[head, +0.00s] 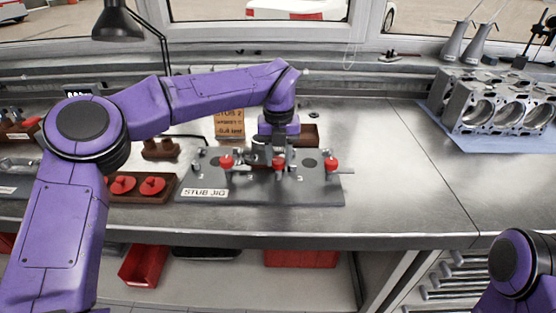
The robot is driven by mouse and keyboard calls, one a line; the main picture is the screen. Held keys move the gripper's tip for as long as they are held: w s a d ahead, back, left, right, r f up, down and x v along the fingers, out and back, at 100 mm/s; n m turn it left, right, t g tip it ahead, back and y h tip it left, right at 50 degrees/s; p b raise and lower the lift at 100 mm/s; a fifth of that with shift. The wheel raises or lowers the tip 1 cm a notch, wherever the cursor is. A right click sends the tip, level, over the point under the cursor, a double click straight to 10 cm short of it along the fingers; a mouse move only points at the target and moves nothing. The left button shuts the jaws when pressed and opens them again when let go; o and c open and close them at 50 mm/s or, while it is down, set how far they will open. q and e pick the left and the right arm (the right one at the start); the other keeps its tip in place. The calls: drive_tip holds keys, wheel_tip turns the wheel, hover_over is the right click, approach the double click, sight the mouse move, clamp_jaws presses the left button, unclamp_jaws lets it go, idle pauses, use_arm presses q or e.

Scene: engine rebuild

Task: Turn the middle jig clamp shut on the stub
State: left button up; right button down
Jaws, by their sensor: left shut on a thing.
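The stub jig (262,190) is a grey plate on the metal bench, labelled "STUB JIG". Three clamps with red knobs stand along it: the left clamp (226,162), the middle clamp (279,162) and the right clamp (331,164). My left gripper (279,156) points down over the middle clamp and is shut on it at its red knob. The gripper and wrist hide part of that clamp and whatever lies behind it, so I cannot tell how the clamp sits on the stub. My right arm shows only at the lower right corner; its gripper is out of view.
An orange-brown card (229,124) stands behind the jig. A tray with red-knobbed parts (140,188) sits left of the jig. An engine block (498,102) rests on a blue mat (500,142) at the right. The bench between jig and block is clear. A lamp (118,22) stands behind.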

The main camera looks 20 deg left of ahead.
sight(279, 160)
use_arm(q)
drive_tip(key=shift+f+n+b, duration=0.1)
drive_tip(key=shift+n+b, duration=0.3)
drive_tip(key=shift+n, duration=0.4)
drive_tip(key=o, duration=1)
drive_tip(key=shift+o, duration=0.2)
drive_tip(key=shift+w, duration=0.1)
wheel_tip(279, 160, up, 10)
drive_tip(key=shift+r, duration=0.25)
